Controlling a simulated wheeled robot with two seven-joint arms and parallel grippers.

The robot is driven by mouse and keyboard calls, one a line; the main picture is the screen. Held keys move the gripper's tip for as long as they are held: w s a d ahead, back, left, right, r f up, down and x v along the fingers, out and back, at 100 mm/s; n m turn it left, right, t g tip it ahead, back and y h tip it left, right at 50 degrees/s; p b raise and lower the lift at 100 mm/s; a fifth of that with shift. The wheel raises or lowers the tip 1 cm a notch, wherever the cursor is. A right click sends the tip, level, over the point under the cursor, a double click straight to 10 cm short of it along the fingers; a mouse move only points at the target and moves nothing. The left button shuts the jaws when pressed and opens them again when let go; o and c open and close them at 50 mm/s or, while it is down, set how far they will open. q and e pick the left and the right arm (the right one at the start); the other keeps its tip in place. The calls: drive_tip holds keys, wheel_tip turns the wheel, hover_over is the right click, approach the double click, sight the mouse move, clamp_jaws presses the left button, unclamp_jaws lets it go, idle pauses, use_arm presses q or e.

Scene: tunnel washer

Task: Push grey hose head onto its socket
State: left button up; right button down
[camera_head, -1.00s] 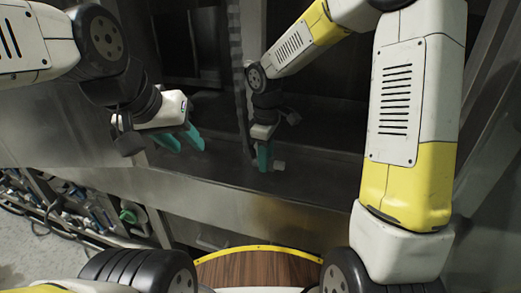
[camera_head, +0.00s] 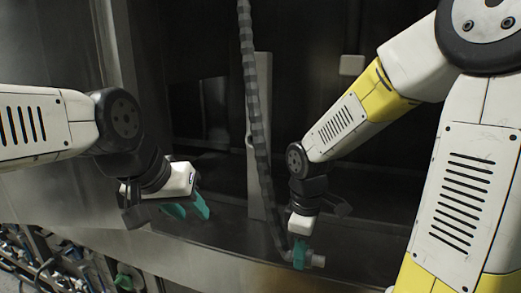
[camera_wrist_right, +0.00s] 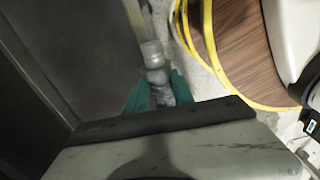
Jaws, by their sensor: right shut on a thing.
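The ribbed grey hose (camera_head: 257,125) hangs from the top of the head view and runs down to my right gripper (camera_head: 300,256). The right gripper is shut on the grey hose head (camera_head: 318,261), whose tip sticks out to the right of the green fingers. In the right wrist view the hose head (camera_wrist_right: 152,52) points up and away between the green fingers (camera_wrist_right: 160,92). My left gripper (camera_head: 188,209) is open and empty, to the left of the hose. I cannot make out the socket for certain in either view.
A metal ledge (camera_head: 215,262) runs along the front of the dark machine opening. A pale upright post (camera_head: 263,85) stands behind the hose, and a small white box (camera_head: 351,65) is on the back wall. Cluttered parts (camera_head: 45,262) lie at lower left.

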drive_tip(key=shift+w, duration=0.1)
idle(0.3)
drive_tip(key=w+a+r+n+y, duration=0.1)
drive_tip(key=w+a+r+n, duration=0.2)
drive_tip(key=a+r+n, duration=0.7)
drive_tip(key=w+a+r+n+y, duration=0.1)
drive_tip(key=w+a+r+n, duration=0.2)
drive_tip(key=a+r+n, duration=0.7)
drive_tip(key=w+d+r+m, duration=0.1)
drive_tip(key=w+d+r, duration=0.1)
drive_tip(key=w+d, duration=0.4)
drive_tip(key=shift+w, duration=1.05)
drive_tip(key=shift+w+d, duration=0.35)
drive_tip(key=shift+w, duration=0.5)
idle(1.1)
drive_tip(key=shift+w, duration=0.2)
drive_tip(key=shift+w+d, duration=0.1)
drive_tip(key=shift+w, duration=0.3)
idle(0.3)
